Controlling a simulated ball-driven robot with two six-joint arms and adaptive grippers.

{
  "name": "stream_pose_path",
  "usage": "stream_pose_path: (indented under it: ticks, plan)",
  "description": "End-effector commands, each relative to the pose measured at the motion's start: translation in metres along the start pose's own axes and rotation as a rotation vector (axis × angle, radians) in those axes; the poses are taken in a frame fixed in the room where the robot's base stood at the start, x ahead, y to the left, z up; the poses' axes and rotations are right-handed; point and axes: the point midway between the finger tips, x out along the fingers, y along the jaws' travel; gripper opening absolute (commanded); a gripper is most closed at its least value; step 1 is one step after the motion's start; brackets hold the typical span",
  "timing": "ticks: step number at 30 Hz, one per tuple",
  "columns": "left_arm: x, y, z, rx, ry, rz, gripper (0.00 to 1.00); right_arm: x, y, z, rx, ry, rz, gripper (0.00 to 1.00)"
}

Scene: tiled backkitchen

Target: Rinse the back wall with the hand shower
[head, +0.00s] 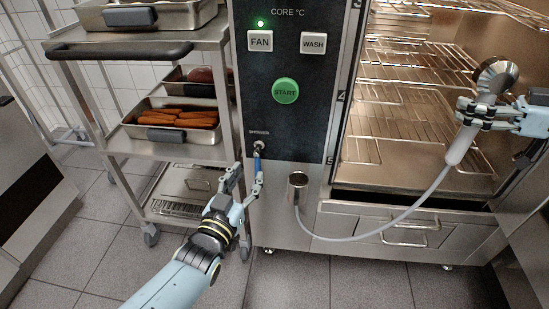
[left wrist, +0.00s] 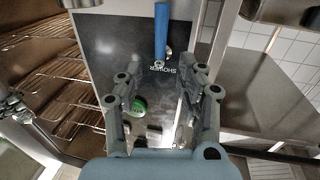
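The hand shower (head: 460,144), with a round metal head and a pale handle, is in my right gripper (head: 484,112), which is shut on it in front of the open oven chamber. Its pale hose hangs down to the metal holder (head: 297,187). The blue shower lever (head: 257,166) points down below the SHOWER label on the dark panel; it also shows in the left wrist view (left wrist: 161,32). My left gripper (head: 249,179) is open at the lever's lower end. I cannot tell whether it touches it. The chamber's back wall is largely covered by racks.
Wire racks (head: 400,97) fill the chamber. The panel (head: 290,110) carries a green START button (head: 285,91), a FAN button (head: 260,41) with a lit green lamp, and a WASH button (head: 313,43). A trolley (head: 135,148) with loaded trays stands close at the left.

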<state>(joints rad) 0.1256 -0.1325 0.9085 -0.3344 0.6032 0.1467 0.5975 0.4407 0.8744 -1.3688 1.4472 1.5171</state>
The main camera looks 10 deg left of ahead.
Motion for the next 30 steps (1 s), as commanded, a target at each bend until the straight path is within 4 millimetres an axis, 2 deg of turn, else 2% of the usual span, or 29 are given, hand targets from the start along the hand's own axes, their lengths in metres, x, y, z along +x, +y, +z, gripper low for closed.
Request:
stream_pose_path:
  ticks: [1,6,12,17,27,30]
  plan:
    - [0.014,0.000,-0.002,-0.002,0.002,0.000,0.38,0.000,0.000,-0.001,-0.001,0.001,0.000,0.00]
    - [0.044,0.000,-0.001,-0.001,0.000,0.001,0.38,0.000,0.000,-0.001,-0.001,0.001,0.000,0.00]
    - [0.061,0.000,0.000,-0.001,-0.001,0.002,0.38,0.000,0.000,-0.001,-0.001,0.001,0.000,0.00]
    - [0.068,0.000,0.000,-0.001,-0.002,0.000,0.38,0.000,0.000,-0.001,-0.001,0.001,0.000,0.00]
    - [0.069,0.000,0.000,-0.001,-0.001,0.000,0.38,0.000,0.000,-0.001,-0.001,0.001,0.000,0.00]
    - [0.069,0.000,0.000,-0.001,-0.001,0.000,0.25,0.000,0.000,-0.001,-0.001,0.001,0.000,0.00]
